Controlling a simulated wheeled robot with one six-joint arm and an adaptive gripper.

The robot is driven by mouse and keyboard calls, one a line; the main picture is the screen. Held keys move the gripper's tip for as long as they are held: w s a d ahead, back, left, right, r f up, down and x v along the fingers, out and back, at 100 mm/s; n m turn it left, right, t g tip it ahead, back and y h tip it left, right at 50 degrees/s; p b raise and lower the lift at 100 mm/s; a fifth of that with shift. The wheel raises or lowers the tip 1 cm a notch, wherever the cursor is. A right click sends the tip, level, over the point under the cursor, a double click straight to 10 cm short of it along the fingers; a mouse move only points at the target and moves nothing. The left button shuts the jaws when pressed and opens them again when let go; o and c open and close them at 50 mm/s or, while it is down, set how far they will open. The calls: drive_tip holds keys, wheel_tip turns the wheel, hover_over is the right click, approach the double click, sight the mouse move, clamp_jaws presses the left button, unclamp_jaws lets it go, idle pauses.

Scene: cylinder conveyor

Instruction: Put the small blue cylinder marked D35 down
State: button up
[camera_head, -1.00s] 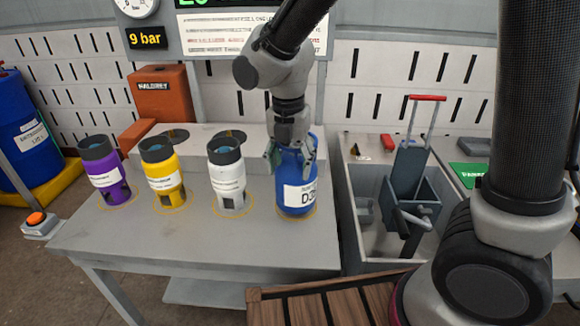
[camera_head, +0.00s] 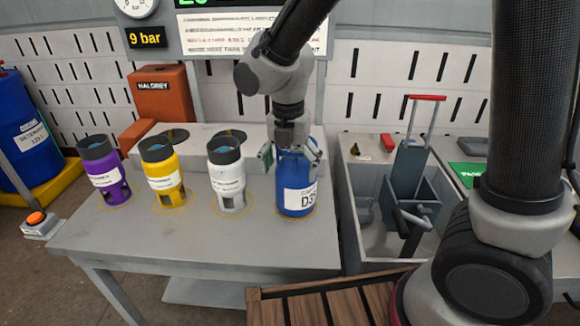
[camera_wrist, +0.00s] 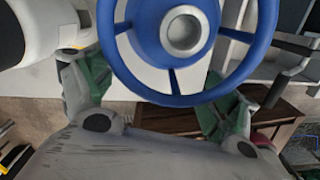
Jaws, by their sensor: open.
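The blue cylinder marked D3, its last character cut off from view (camera_head: 296,186), stands upright on the grey table inside a yellow ring, at the right end of a row. My gripper (camera_head: 291,153) is open, with its fingers apart at the cylinder's top. In the wrist view the cylinder's blue spoked top ring (camera_wrist: 185,94) lies between and just beyond the green-padded fingers (camera_wrist: 160,100). I cannot tell whether either finger touches it.
A white cylinder (camera_head: 228,182) stands close on the left, then a yellow cylinder (camera_head: 163,180) and a purple cylinder (camera_head: 104,180). The grey table (camera_head: 200,245) is clear in front.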

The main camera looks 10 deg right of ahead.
wheel_tip(320, 180, up, 12)
drive_tip(key=s+d+r+m+t, duration=0.1)
drive_tip(key=d+r+m, duration=0.1)
drive_tip(key=d+m, duration=0.45)
drive_tip(key=s+d+r+m+t, duration=0.1)
drive_tip(key=s+d+r+m, duration=0.1)
drive_tip(key=d+m, duration=0.5)
drive_tip(key=s+d+m+t, duration=0.2)
drive_tip(key=s+d+m, duration=0.9)
drive_tip(key=d+m, duration=0.3)
drive_tip(key=f+m, duration=0.1)
drive_tip(key=m, duration=0.2)
drive_tip(key=shift+d, duration=0.4)
drive_tip(key=shift+m, duration=0.25)
